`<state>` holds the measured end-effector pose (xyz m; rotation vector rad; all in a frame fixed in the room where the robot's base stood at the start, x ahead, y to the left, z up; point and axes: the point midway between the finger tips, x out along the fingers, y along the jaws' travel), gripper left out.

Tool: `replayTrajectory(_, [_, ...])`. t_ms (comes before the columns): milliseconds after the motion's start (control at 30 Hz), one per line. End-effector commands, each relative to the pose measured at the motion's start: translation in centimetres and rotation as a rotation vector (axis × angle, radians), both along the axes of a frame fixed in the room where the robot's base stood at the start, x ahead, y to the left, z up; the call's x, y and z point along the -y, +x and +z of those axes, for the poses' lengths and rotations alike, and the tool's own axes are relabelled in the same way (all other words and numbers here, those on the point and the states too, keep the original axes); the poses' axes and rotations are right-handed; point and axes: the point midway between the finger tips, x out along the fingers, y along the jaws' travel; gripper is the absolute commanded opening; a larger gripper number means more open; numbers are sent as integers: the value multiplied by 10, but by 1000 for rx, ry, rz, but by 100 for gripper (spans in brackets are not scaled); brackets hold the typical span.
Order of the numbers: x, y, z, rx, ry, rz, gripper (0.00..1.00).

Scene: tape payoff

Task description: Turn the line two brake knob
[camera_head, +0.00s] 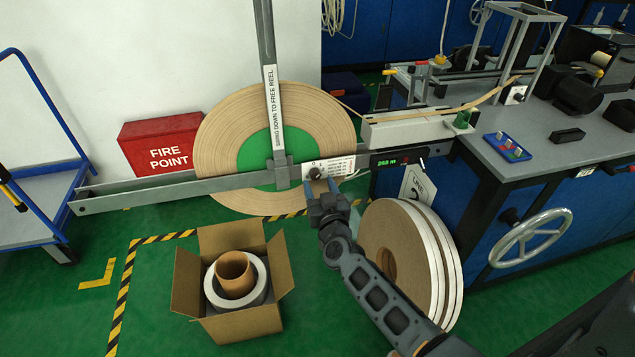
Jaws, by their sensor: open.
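The brake knob (315,172) is a small dark knob on a white label plate (342,164), fixed to the grey rail at the right of the reel hub. My gripper (320,187) is open, with its fingers pointing up at the knob from just below. Its fingertips are close to the knob; I cannot tell whether they touch it. The large tan tape reel (222,130) with a green centre stands behind the rail. A white sign (418,186) reading "LINE" is on the blue bench front; its number is hard to read.
An upright grey bar (267,35) crosses the reel. Stacked white-edged reels (400,240) stand beside my arm. An open cardboard box (229,325) sits at front left. A handwheel (531,237) juts from the bench. A red fire-point box (160,142) is behind the rail.

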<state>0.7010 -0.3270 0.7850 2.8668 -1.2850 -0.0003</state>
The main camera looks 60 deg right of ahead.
Motion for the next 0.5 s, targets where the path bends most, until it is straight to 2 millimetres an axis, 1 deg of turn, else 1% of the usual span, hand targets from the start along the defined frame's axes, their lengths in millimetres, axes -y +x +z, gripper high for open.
replayTrajectory(33, [6, 5, -1, 1, -1, -1, 55])
replayTrajectory(200, [17, 15, 0, 1, -1, -1, 55])
replayTrajectory(500, [19, 17, 0, -1, 1, 0, 55])
